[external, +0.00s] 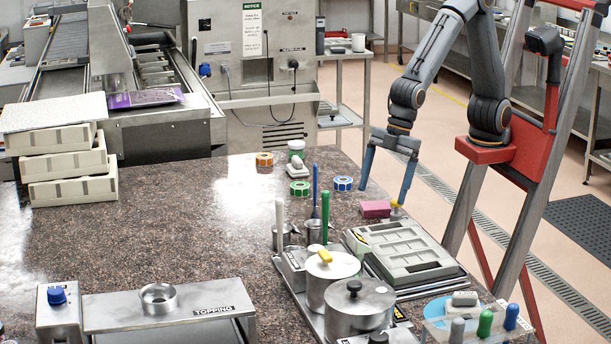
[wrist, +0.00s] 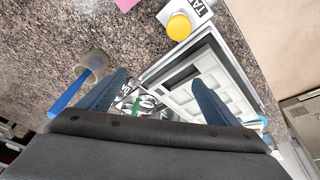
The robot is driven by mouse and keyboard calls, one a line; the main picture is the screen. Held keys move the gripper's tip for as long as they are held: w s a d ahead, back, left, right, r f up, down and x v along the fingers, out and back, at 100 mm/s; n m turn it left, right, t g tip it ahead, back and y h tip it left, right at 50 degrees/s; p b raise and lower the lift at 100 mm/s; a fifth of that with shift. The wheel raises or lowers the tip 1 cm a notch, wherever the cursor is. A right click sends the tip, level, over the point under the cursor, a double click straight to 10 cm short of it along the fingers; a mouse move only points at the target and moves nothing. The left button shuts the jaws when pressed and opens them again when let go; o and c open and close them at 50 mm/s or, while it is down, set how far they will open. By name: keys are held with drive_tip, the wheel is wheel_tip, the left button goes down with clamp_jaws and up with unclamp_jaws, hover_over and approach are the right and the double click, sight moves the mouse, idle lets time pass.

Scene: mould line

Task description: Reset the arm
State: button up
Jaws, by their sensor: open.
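My gripper (external: 385,188) hangs from my arm over the right part of the granite table, fingers pointing down, spread apart with nothing between them. In the wrist view my gripper (wrist: 160,78) shows two blue fingers apart. Below it are the grey mould tray (external: 405,250), also in the wrist view (wrist: 236,92), and some small labelled items partly hidden by the fingers. A pink block (external: 375,209) lies beside the tray, with a yellow knob (external: 396,207) next to it; the yellow knob is clear in the wrist view (wrist: 179,27).
Lidded metal pots (external: 360,310) stand in front of the tray. Tools with green and blue handles (external: 325,205) stand upright in metal cups. Stacked moulds (external: 72,188) are at left. The table's middle (external: 170,235) is clear.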

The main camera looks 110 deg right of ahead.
drive_tip(key=s+d+f+m, duration=0.1)
drive_tip(key=s+d, duration=0.1)
drive_tip(key=d, duration=0.3)
drive_tip(key=s+d+f+m, duration=0.1)
drive_tip(key=s+d, duration=0.1)
drive_tip(key=d, duration=0.3)
drive_tip(key=s+d+f+h, duration=0.1)
drive_tip(key=s+d, duration=0.1)
drive_tip(key=d, duration=0.3)
drive_tip(key=shift+s+f+m+g, duration=0.15)
drive_tip(key=shift+f+m+g, duration=0.1)
drive_tip(key=shift+m+g, duration=0.15)
drive_tip(key=s+d+f+m, duration=0.1)
drive_tip(key=d, duration=0.1)
drive_tip(key=s+d+f+b, duration=0.1)
drive_tip(key=s+d+f, duration=0.1)
drive_tip(key=s+d+f+m+g+b, duration=0.1)
drive_tip(key=s+d, duration=0.1)
drive_tip(key=shift+d+f+m, duration=0.2)
drive_tip(key=shift+d+m, duration=0.1)
drive_tip(key=s+d+f+m, duration=0.2)
drive_tip(key=s+d, duration=0.1)
drive_tip(key=s, duration=0.1)
drive_tip(key=shift+s+d+f+g+b, duration=0.25)
drive_tip(key=shift+s+d+g+b, duration=0.05)
drive_tip(key=shift+s+g+b, duration=0.1)
